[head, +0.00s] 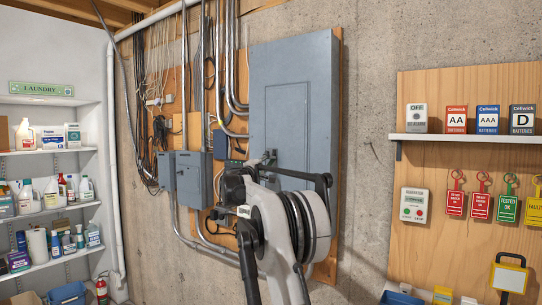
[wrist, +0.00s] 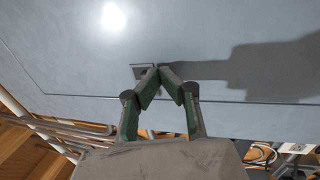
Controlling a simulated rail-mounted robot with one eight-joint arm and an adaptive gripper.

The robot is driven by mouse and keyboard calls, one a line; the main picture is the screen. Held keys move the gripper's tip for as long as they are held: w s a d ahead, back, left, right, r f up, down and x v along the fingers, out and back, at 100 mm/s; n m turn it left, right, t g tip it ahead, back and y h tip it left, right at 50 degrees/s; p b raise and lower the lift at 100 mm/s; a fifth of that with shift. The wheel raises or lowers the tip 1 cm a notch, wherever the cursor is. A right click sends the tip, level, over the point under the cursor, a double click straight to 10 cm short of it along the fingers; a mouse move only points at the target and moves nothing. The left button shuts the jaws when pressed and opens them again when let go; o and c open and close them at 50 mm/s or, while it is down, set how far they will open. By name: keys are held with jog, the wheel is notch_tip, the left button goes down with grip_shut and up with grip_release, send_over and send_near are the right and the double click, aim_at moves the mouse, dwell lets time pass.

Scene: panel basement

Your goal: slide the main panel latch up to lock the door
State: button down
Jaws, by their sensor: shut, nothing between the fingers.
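The main panel (head: 290,85) is a tall grey-blue metal box with a closed door, mounted on a wooden board. In the wrist view, the door (wrist: 230,45) fills the upper part. A small grey latch (wrist: 141,71) shows right at the left fingertip, partly covered by it; I cannot tell whether they touch. My gripper (wrist: 160,72) is shut and empty, its green-sided fingers meeting close to the door face. In the head view, my arm hides most of the latch area and the fingers.
Smaller grey electrical boxes (head: 189,179) and conduits are left of the panel. Shelves of bottles (head: 50,192) stand at far left. A wooden board (head: 450,170) with tags and a white shelf (head: 465,138) is at right. Bare concrete wall lies between.

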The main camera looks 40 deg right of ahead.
jog(key=shift+r+p, duration=0.4)
jog(key=shift+r, duration=0.3)
dwell(0.5)
jog(key=shift+f, duration=0.25)
dwell(0.5)
jog(key=s+a+b, duration=0.1)
jog(key=a+b, duration=0.1)
jog(key=a, duration=0.4)
jog(key=shift+s+a, duration=0.4)
dwell(0.6)
jog(key=s+a+f+m+y+b, duration=0.1)
jog(key=s+a+f+y, duration=0.5)
jog(key=s+a+f, duration=0.7)
jog(key=s+a+f+m+t+y+b, duration=0.1)
jog(key=s+a+f+y+b, duration=0.2)
jog(key=s+a+f+y, duration=0.4)
jog(key=s+a+f+t+y+b, duration=0.1)
jog(key=s+a+f+y, duration=0.6)
jog(key=s+a+f, duration=1.3)
jog(key=s+a+b, duration=0.1)
jog(key=s+a, duration=0.4)
jog(key=a, duration=0.3)
jog(key=shift+s+a+f+m+b, duration=0.15)
jog(key=shift+s+m+b, duration=0.15)
jog(key=shift+m+b, duration=0.1)
